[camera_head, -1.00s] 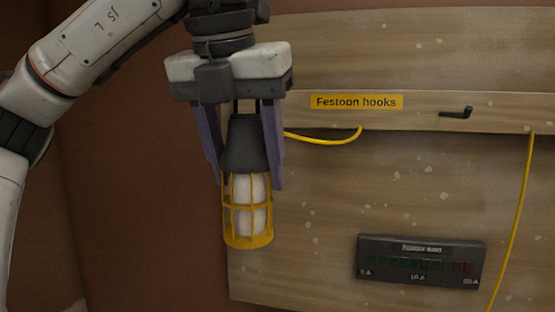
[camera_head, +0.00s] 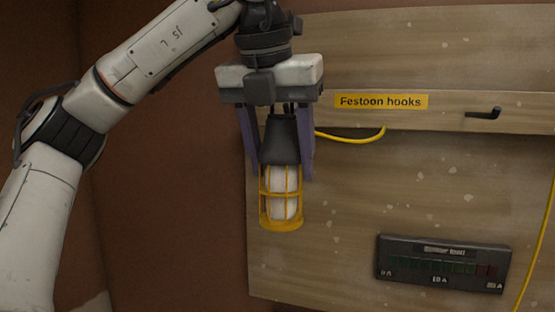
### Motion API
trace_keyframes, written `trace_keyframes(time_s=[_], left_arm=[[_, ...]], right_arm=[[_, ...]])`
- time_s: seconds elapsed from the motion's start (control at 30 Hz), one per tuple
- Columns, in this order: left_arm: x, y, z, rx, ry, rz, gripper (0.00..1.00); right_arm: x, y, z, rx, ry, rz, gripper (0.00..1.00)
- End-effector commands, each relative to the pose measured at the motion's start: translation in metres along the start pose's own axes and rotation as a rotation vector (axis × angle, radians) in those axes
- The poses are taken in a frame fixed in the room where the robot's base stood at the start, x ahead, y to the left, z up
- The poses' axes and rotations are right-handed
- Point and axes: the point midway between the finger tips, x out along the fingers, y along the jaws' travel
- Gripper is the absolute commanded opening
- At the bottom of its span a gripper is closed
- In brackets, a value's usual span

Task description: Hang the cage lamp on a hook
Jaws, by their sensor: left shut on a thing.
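The cage lamp (camera_head: 281,195) has a dark grey cone-shaped top and a yellow cage around a white bulb. It hangs upright, cage down, in front of the left part of the wooden board. My left gripper (camera_head: 281,165) is shut on the lamp's dark top, with a purple finger on each side. The lamp's upper end is partly hidden between the fingers. A dark hook (camera_head: 484,113) sticks out of the wooden rail, well to the right of the lamp and a little above its cage. My right gripper is not in view.
A yellow "Festoon hooks" label (camera_head: 381,101) is on the rail (camera_head: 440,118). A yellow cable (camera_head: 352,138) sags below it, and another (camera_head: 540,240) runs down at the right. A dark meter panel (camera_head: 442,264) sits low on the board.

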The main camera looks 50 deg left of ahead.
Motion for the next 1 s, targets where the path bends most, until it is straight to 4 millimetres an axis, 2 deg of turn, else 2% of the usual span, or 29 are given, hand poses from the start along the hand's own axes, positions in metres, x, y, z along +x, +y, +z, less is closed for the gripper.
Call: trace_keyframes(time_s=[0.7,1.0], left_arm=[[0.02,0.001,0.038,-0.001,0.001,0.0,0.21],[0.035,0.002,0.043,0.0,0.002,0.001,0.21]], right_arm=[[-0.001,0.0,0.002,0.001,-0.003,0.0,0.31],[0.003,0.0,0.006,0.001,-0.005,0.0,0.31]])
